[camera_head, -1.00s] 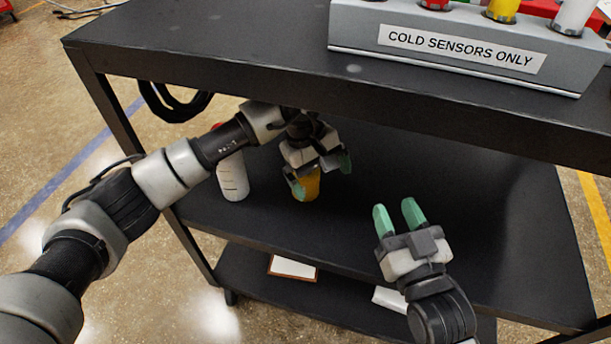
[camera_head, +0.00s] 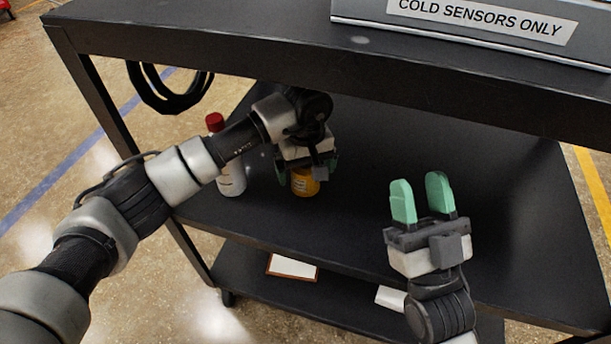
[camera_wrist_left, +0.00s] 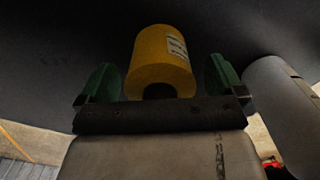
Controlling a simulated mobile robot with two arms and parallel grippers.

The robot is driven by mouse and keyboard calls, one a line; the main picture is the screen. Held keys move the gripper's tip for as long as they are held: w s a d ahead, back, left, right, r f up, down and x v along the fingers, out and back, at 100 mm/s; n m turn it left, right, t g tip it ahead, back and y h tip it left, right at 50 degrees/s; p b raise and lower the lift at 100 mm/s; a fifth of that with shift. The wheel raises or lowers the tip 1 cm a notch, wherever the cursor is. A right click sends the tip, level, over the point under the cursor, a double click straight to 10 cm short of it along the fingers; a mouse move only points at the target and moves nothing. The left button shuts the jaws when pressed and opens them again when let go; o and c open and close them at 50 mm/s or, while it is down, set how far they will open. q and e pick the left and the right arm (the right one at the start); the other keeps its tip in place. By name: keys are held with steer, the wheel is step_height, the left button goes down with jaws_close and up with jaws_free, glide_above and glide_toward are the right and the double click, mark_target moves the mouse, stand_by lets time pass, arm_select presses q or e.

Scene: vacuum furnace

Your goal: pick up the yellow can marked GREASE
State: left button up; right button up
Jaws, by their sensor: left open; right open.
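The yellow can (camera_head: 304,184) stands on the middle shelf of the black cart, partly hidden behind my left gripper. In the left wrist view the yellow can (camera_wrist_left: 160,62) is between the two green fingers, with a gap on each side; a white label shows on it, too dark to read. My left gripper (camera_head: 306,172) is open around the can; it also shows in the left wrist view (camera_wrist_left: 161,82). My right gripper (camera_head: 424,197) is open and empty, its green fingers pointing up, in front of the shelf's right part.
A white bottle with a red cap (camera_head: 231,175) stands left of the can, behind my left forearm. The cart's top (camera_head: 230,35) overhangs my left gripper. A black hose coil (camera_head: 165,100) hangs at the left. The middle shelf's right part is bare.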

arm_select(q)
steer(key=shift+f, duration=0.25)
steer(key=c, duration=1)
steer(key=shift+c, duration=0.9)
steer(key=shift+r, duration=0.15)
